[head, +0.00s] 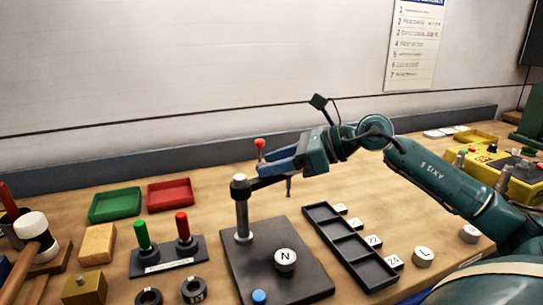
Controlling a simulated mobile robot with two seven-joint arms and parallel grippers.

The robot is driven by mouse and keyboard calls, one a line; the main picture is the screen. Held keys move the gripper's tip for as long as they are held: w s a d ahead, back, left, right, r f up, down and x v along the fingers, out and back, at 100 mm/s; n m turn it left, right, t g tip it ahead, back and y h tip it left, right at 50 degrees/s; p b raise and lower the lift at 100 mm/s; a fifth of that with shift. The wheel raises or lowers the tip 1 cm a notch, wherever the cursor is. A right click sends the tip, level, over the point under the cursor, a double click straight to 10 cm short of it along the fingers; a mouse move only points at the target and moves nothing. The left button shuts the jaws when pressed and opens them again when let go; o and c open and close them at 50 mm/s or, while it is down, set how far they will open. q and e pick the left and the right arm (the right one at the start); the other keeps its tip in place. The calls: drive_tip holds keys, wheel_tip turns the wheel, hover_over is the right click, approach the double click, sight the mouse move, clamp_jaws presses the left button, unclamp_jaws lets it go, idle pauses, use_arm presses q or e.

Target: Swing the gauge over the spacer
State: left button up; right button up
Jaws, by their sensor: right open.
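The gauge stands on a dark square plate (300,269). Its grey post (242,212) carries a short black swing arm (266,183), which points right and back, with a thin probe (289,187) hanging down near its far end. A red ball knob (260,144) shows just above my fingers; its stem is mostly hidden. The spacer marked N (285,259) sits on the plate, in front and right of the post; the arm is not over it. My right gripper (268,163), with blue fingers, is open at the knob's stem. My left gripper is out of view.
A black compartment tray (349,247) lies right of the plate, with labelled white pieces beside it. A lever block (168,256) with green and red handles stands left. Green (115,204) and red (170,193) trays lie behind it. A blue button (259,297) is on the plate's front.

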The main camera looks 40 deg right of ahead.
drive_tip(key=shift+w+a+f, duration=0.1)
drive_tip(key=shift+w+a, duration=0.2)
drive_tip(key=shift+c, duration=0.4)
clamp_jaws()
